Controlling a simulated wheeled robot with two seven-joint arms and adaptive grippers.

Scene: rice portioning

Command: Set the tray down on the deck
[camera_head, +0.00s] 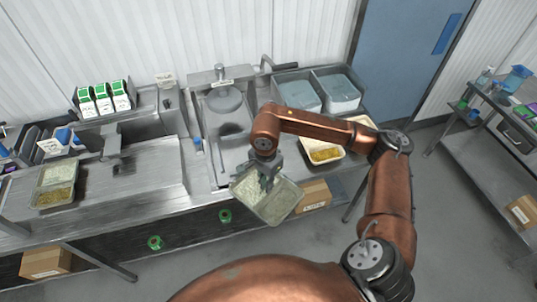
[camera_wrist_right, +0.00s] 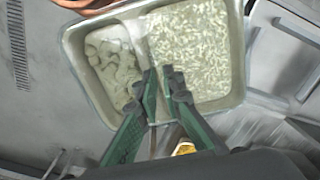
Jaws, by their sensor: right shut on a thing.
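My right gripper (camera_head: 266,180) is shut on the grey-green tray (camera_head: 282,205), which it holds at the front edge of the steel counter. In the head view the tray looks tilted, and I cannot tell whether it touches anything. In the right wrist view the gripper fingers (camera_wrist_right: 163,88) meet the near side of the tray (camera_wrist_right: 240,50), close to its divider. One compartment holds white rice (camera_wrist_right: 190,45); the other holds pale lumps (camera_wrist_right: 113,65). A flat steel deck (camera_head: 140,165) lies to the left. My left gripper is not in view.
A similar filled tray (camera_head: 57,185) sits at the far left of the counter. White cartons (camera_head: 103,98) stand at the back. A tub of yellow food (camera_head: 325,152) and a cardboard box (camera_head: 314,193) are right of my gripper. The flat deck at left is largely clear.

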